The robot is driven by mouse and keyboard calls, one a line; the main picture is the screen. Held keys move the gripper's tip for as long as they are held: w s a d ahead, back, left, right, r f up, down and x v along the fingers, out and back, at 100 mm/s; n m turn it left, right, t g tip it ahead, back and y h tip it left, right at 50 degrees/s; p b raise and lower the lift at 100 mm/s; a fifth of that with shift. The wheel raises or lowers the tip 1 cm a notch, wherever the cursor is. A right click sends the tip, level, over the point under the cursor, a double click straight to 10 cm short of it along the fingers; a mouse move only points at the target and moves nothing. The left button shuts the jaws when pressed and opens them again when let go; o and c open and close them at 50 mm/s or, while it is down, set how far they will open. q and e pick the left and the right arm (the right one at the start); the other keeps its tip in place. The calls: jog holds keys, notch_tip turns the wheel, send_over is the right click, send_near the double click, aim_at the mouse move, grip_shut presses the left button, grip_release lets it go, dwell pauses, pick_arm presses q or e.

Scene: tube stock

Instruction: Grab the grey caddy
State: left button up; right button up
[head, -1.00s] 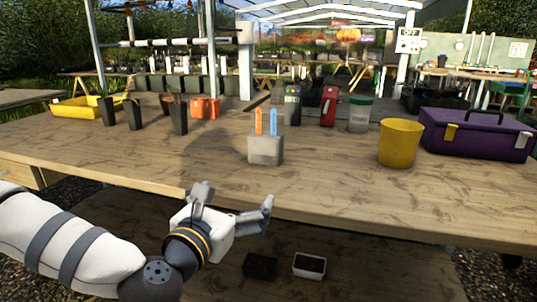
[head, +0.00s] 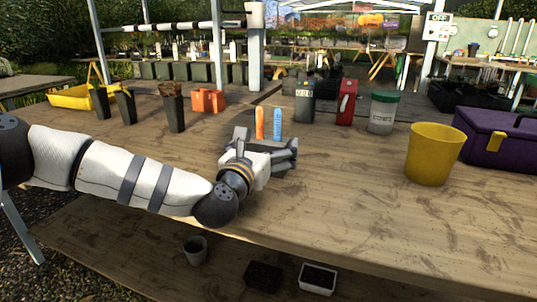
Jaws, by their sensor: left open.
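The grey caddy (head: 268,144) stands on the wooden table, with an orange stick (head: 259,123) and a blue stick (head: 277,123) upright in it. My left gripper (head: 284,153) is open, in front of the caddy as seen in the head view, and hides most of its body. I cannot tell whether its fingers touch the caddy or are around it. My right gripper is not in view.
A yellow pot (head: 434,155) and a purple toolbox (head: 495,140) stand to the right. A red canister (head: 346,103) and a green-lidded jar (head: 383,112) are behind the caddy. Dark pots (head: 174,110) stand left. The front right tabletop is clear.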

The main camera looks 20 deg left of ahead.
pick_arm(q)
jog(key=shift+w, duration=1.1)
jog(key=c, duration=1.3)
jog(key=shift+r, duration=0.1)
